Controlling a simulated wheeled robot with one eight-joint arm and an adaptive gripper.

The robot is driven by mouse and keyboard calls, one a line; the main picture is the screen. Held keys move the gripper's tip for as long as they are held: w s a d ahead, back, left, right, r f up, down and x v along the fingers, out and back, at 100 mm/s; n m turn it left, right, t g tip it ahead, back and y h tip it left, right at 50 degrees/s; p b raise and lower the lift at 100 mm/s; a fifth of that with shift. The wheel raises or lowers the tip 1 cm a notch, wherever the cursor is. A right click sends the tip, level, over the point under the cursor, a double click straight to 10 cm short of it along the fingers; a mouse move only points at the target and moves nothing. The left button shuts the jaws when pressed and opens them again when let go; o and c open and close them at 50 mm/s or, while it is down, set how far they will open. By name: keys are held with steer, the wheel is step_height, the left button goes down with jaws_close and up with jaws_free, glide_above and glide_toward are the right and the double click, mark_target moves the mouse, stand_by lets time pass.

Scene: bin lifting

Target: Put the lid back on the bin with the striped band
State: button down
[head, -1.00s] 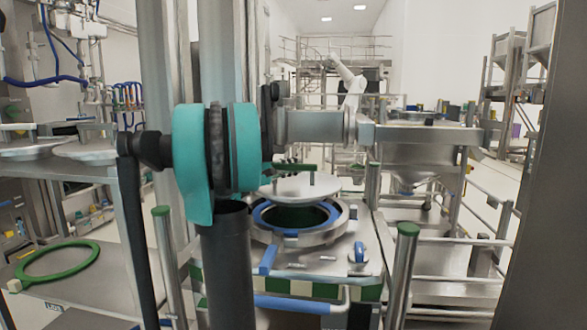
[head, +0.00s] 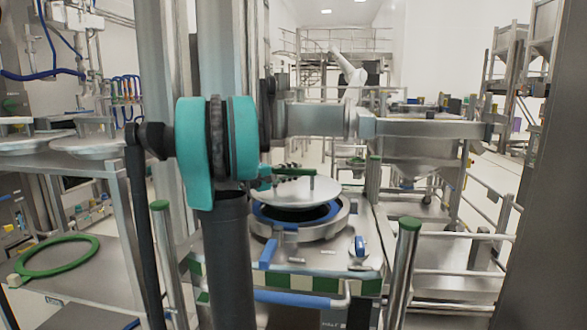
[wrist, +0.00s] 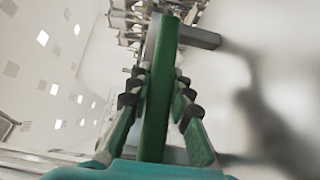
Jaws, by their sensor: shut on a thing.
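The bin with the striped band (head: 300,284) stands ahead of me, its band in green and cream blocks. Its round opening has a blue ring (head: 262,217) inside a metal rim (head: 340,222). The pale round lid (head: 310,193) hovers just above the opening, roughly level, and hides its far part. A dark gap shows below the lid's near edge. My gripper (wrist: 157,100) is shut on the lid's green handle (wrist: 158,115), with fingers on both sides of it. In the head view, my arm hides most of the gripper; the handle (head: 297,172) shows.
Green-capped posts (head: 411,224) and a blue-gripped push bar (head: 300,302) stand at the bin's near side. A green ring (head: 57,259) lies on a shelf at left. Metal rails (head: 460,275) run at right.

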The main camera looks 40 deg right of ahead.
mark_target(293, 188)
steer(key=shift+f, duration=3.2)
steer(key=shift+f, duration=0.55)
steer(key=c, duration=1.3)
jaws_free()
steer(key=a, duration=0.5)
steer(key=w+a, duration=0.1)
steer(key=a, duration=0.1)
steer(key=shift+a, duration=0.15)
steer(key=shift+a, duration=0.1)
